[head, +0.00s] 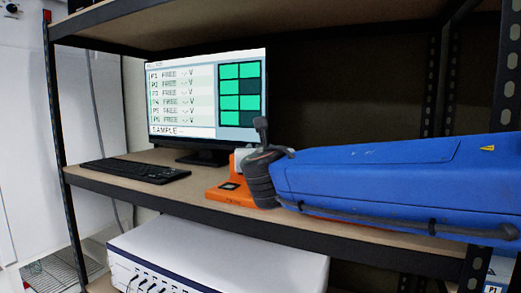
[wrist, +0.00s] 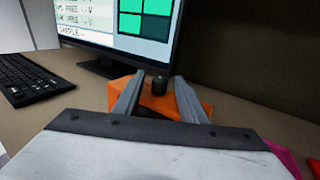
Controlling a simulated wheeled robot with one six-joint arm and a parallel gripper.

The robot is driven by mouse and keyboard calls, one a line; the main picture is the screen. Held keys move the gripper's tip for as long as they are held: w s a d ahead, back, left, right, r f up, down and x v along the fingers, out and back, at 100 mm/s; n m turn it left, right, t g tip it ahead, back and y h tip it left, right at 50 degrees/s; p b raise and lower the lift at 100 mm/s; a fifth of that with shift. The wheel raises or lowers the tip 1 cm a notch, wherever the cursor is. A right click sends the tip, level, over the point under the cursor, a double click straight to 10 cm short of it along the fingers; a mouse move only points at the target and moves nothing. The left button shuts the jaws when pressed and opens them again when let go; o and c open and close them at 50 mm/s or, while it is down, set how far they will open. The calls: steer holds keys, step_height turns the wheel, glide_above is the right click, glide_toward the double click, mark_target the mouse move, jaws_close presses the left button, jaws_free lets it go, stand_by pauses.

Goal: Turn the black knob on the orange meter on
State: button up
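The orange meter (head: 228,192) sits on the middle shelf in front of the monitor; in the head view my blue arm covers part of it. In the wrist view the meter (wrist: 205,98) lies ahead of my gripper, and its black knob (wrist: 159,87) stands up on it. My gripper (wrist: 159,77) is open, with one finger on each side of the knob in the picture. I see no clear contact with the knob. The knob is not clearly visible in the head view.
A monitor (head: 207,100) with green squares stands behind the meter. A black keyboard (head: 135,171) lies to the left on the shelf (head: 205,208). A white box-shaped device (head: 225,262) stands below. A magenta item (wrist: 284,158) shows at the wrist view's lower right.

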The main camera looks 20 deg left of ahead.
steer(key=shift+x, duration=0.85)
jaws_close()
